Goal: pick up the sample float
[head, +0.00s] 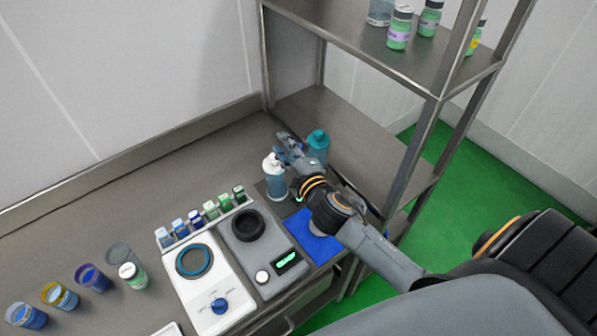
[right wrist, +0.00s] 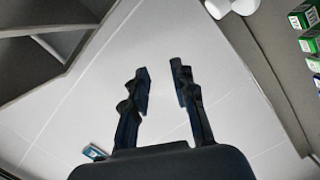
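I cannot make out for certain a thing that is the sample float in either view. My right gripper (head: 287,146) is above the bench's far right end, by a white-capped bottle (head: 273,181) and a teal-capped bottle (head: 318,146). In the right wrist view the same gripper (right wrist: 161,74) is open, with nothing between its fingers and pale wall panels beyond. The gripper and forearm hide part of the bench behind them. My left gripper is not in view.
A blue mat (head: 308,242) lies under my right forearm. A grey device (head: 250,262), a white dial device (head: 205,290), a row of small vials (head: 194,219) and several cups stand left of it. A metal rack (head: 432,118) with bottles rises at the right.

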